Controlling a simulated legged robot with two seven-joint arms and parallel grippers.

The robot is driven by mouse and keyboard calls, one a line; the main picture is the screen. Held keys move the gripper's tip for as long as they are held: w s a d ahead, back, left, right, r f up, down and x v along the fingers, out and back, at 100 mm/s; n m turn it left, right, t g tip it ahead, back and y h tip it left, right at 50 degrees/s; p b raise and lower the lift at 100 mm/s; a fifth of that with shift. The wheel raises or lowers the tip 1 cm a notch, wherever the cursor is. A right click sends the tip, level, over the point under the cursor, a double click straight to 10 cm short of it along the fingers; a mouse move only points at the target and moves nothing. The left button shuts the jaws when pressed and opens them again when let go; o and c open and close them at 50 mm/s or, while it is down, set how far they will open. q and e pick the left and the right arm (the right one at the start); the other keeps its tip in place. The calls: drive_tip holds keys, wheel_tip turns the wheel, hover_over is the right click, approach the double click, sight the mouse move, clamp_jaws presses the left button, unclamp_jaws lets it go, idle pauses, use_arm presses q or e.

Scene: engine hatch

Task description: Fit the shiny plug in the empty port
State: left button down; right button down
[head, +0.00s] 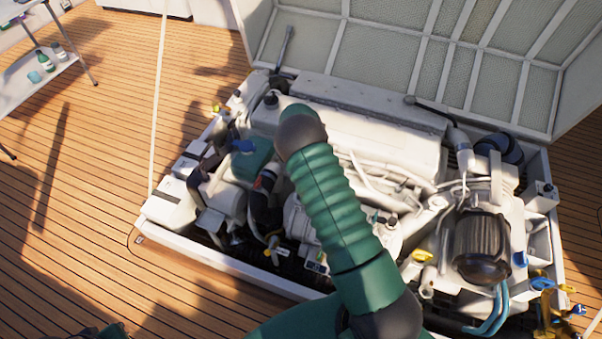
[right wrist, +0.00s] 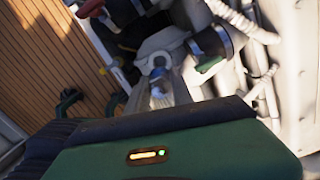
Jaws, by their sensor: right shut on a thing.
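My right gripper (right wrist: 160,85) shows in the right wrist view, its grey fingers pointing away from the camera. It is shut on a small, pale, shiny rounded piece, which looks like the shiny plug (right wrist: 158,73). The plug is mostly hidden between the fingers. A grey engine part (right wrist: 160,42) lies just beyond the fingertips; I cannot tell whether they touch. In the head view my green right arm crosses the engine (head: 370,135), and I cannot make out its fingers or the plug. I cannot pick out the empty port in either view.
Dark-banded hose ends (right wrist: 210,45) stand close to the fingers, and pale ribbed hoses (right wrist: 240,20) run to the right. The raised hatch lid (head: 400,50) stands behind the engine. A dark ribbed filter (head: 482,248) is at right. Wooden deck (head: 70,220) lies open at left.

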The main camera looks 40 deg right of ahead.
drive_tip(key=shift+a+f+b, duration=0.15)
drive_tip(key=shift+f+b, duration=0.3)
drive_tip(key=shift+f, duration=0.1)
drive_tip(key=shift+a+f+b, duration=0.1)
drive_tip(key=shift+f+b, duration=0.65)
drive_tip(key=shift+f, duration=0.1)
wheel_tip(320, 180, down, 4)
drive_tip(key=b, duration=0.3)
wheel_tip(320, 180, down, 4)
drive_tip(key=b, duration=0.4)
drive_tip(key=shift+f, duration=0.35)
drive_tip(key=shift+w, duration=0.1)
drive_tip(key=shift+f, duration=0.3)
drive_tip(key=c, duration=1)
unclamp_jaws()
drive_tip(key=shift+c, duration=0.2)
